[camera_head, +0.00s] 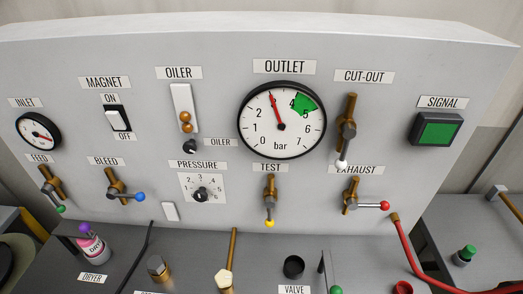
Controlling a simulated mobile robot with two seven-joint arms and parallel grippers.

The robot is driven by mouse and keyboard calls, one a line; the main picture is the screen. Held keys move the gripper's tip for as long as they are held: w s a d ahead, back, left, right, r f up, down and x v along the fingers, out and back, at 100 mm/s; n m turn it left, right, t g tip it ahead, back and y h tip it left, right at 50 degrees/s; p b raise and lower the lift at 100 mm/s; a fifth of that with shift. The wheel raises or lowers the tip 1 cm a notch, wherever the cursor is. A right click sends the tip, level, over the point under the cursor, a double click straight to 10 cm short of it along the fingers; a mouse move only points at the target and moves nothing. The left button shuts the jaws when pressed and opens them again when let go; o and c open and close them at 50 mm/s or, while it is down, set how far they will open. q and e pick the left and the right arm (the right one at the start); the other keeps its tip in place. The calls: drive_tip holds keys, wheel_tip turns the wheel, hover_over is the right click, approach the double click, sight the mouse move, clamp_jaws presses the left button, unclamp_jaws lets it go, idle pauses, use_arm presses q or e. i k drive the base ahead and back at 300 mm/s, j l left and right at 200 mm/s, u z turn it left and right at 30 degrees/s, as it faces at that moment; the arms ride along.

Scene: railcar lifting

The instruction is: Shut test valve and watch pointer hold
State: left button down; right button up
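The test valve (269,195) is on the grey panel under the TEST label (270,167). It is a brass valve whose lever hangs straight down and ends in a yellow knob (269,223). The OUTLET gauge (257,129) is above it, a white dial marked in bar. Its red pointer (275,109) points up and slightly left, near where the 3 would be, left of the green band (304,103). Neither of my grippers shows in the head view.
The cut-out valve (347,130) and red-knobbed exhaust valve (365,206) are right of the test valve. The PRESSURE dial (201,194) is to its left. The signal lamp (438,133) is green. A red hose (407,252) and upright brass parts stand on the bench below.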

sight(270, 201)
drive_tip(key=i+l+u, duration=0.25)
drive_tip(key=l, duration=0.15)
drive_tip(key=k+j+u, duration=0.25)
drive_tip(key=k+j, duration=0.25)
drive_tip(key=k+j+z, duration=0.1)
drive_tip(key=j+z, duration=0.4)
drive_tip(key=j, duration=0.55)
drive_tip(key=k+l+u, duration=0.15)
drive_tip(key=l, duration=0.25)
drive_tip(key=k+l+u, duration=0.2)
drive_tip(key=l, duration=0.2)
drive_tip(key=k+l+u, duration=0.15)
drive_tip(key=k+l, duration=0.15)
